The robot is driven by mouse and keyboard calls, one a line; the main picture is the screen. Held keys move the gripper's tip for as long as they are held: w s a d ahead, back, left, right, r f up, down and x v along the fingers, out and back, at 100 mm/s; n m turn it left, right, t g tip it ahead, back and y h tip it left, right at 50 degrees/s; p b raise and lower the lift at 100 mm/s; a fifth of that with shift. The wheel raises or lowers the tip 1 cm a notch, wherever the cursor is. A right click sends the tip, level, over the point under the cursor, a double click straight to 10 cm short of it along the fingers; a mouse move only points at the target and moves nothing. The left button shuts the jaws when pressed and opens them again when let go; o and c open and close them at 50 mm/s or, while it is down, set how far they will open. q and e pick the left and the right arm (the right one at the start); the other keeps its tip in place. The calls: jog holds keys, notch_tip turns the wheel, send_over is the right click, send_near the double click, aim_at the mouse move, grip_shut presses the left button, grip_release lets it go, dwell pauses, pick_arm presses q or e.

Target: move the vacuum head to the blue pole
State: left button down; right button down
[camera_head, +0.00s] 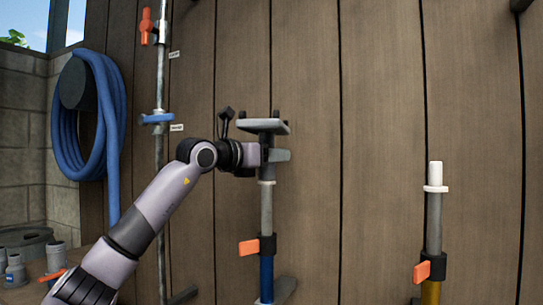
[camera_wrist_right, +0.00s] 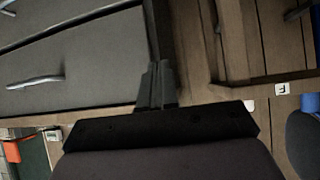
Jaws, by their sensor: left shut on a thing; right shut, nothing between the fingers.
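The vacuum head (camera_head: 264,126), a dark grey flat piece, is at the top of the blue pole (camera_head: 266,275), in line with its grey upper tube (camera_head: 266,208). I cannot tell whether it is fully seated on the tube. My left gripper (camera_head: 262,155) is shut on the vacuum head from the left, and its fingers partly hide the joint. The blue pole stands upright against the plank wall with an orange clamp lever (camera_head: 249,247). My right gripper (camera_wrist_right: 156,86) shows only in the right wrist view, shut and empty.
A yellow pole (camera_head: 430,291) stands at right with a bare white-collared top. A valve pipe (camera_head: 160,85) and a coiled blue hose (camera_head: 112,110) are at left. The wall between the poles is clear. Grey panels with handles (camera_wrist_right: 35,82) show in the right wrist view.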

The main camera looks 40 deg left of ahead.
pick_arm(q)
jog(key=shift+r, duration=0.1)
jog(key=shift+c, duration=2.4)
grip_release()
jog(key=o, duration=0.5)
jog(key=shift+c, duration=0.2)
jog(key=shift+s, duration=0.1)
jog(key=s+b, duration=0.4)
jog(key=s, duration=0.7)
jog(key=shift+a+b, duration=0.3)
jog(key=shift+b, duration=0.05)
jog(key=shift+w, duration=0.1)
